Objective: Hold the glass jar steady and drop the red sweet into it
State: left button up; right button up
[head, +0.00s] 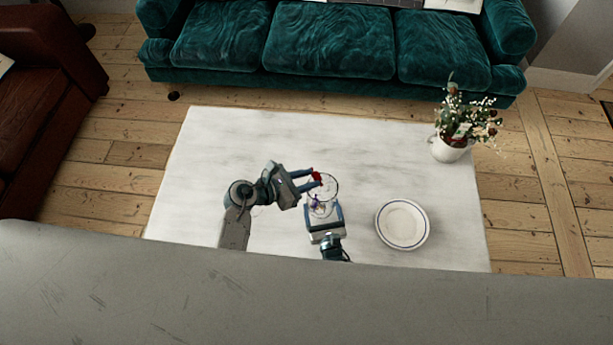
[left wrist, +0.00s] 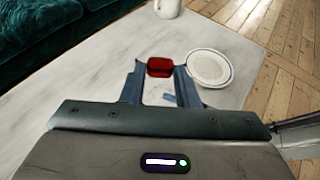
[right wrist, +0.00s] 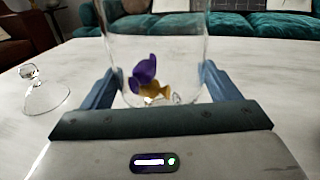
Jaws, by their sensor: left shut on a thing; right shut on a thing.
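The clear glass jar (head: 332,190) stands on the white table. My right gripper (head: 323,208) is shut around its sides, with one finger on each side in the right wrist view (right wrist: 158,80). A purple sweet (right wrist: 146,70) and a yellow sweet (right wrist: 154,90) lie inside near the jar's bottom. The red sweet (head: 317,176) is between the fingertips of my left gripper (head: 314,179), which is shut on it. In the head view, it overlaps the left part of the jar's rim. In the left wrist view, the red sweet (left wrist: 160,67) shows plainly; its exact height over the rim is hard to tell.
A white plate with a dark rim line (head: 403,224) lies right of the jar. A white pot with flowers (head: 449,149) stands at the table's far right. A glass lid (right wrist: 42,95) lies left of the jar in the right wrist view. A green sofa (head: 330,45) stands beyond.

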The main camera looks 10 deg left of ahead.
pick_arm(q)
jog(key=o, duration=1)
jog(key=v, duration=1.2)
